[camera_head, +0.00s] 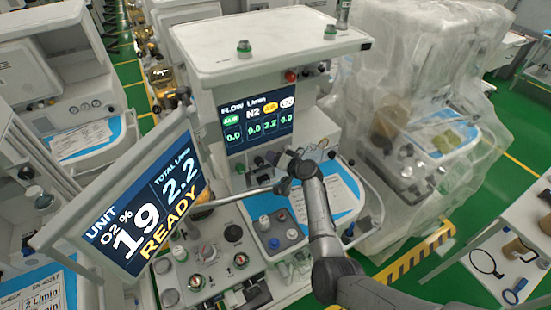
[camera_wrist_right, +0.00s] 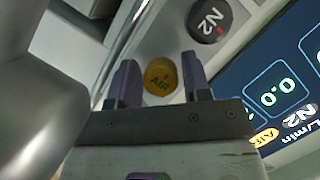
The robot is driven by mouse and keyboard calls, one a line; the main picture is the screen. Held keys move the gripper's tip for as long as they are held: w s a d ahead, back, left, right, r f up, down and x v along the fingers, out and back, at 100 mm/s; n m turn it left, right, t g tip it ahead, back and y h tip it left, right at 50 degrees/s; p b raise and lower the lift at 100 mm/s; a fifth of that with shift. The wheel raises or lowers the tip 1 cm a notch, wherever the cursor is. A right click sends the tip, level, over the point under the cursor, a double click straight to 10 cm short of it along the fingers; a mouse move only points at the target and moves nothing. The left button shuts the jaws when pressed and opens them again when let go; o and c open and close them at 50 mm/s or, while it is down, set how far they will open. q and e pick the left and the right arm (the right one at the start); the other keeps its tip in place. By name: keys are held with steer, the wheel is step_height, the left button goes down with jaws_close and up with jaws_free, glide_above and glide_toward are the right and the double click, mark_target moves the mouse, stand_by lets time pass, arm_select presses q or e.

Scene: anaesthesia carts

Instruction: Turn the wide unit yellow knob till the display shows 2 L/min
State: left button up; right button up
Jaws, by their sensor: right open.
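The yellow AIR knob (camera_wrist_right: 160,77) sits on the wide unit's front panel, between the two purple-grey fingers of my right gripper (camera_wrist_right: 160,84) in the right wrist view. The fingers are apart, with slim gaps at its sides. In the head view my right gripper (camera_head: 294,157) is at the panel below the flow display (camera_head: 257,122), and the yellow knob cannot be made out there. The flow display reads 2.2 under the yellow label. The tilted unit screen (camera_head: 140,212) reads total 2.2 L/min, O2 19 % and READY. My left gripper is out of view.
A dark N2 knob (camera_wrist_right: 209,20) is close beside the yellow one. A thin metal bar (camera_head: 245,193) crosses in front of the unit near my right arm. A plastic-wrapped cart (camera_head: 430,110) stands to the right. A white table (camera_head: 510,260) is at the lower right.

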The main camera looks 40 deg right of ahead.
steer(key=shift+c, duration=0.3)
steer(key=c, duration=0.6)
steer(key=shift+f+m+b, duration=0.15)
steer(key=shift+m+b, duration=0.15)
steer(key=shift+b, duration=0.35)
steer(key=shift+m+y, duration=0.3)
steer(key=shift+r, duration=0.2)
steer(key=o, duration=0.7)
steer(key=shift+c, duration=0.2)
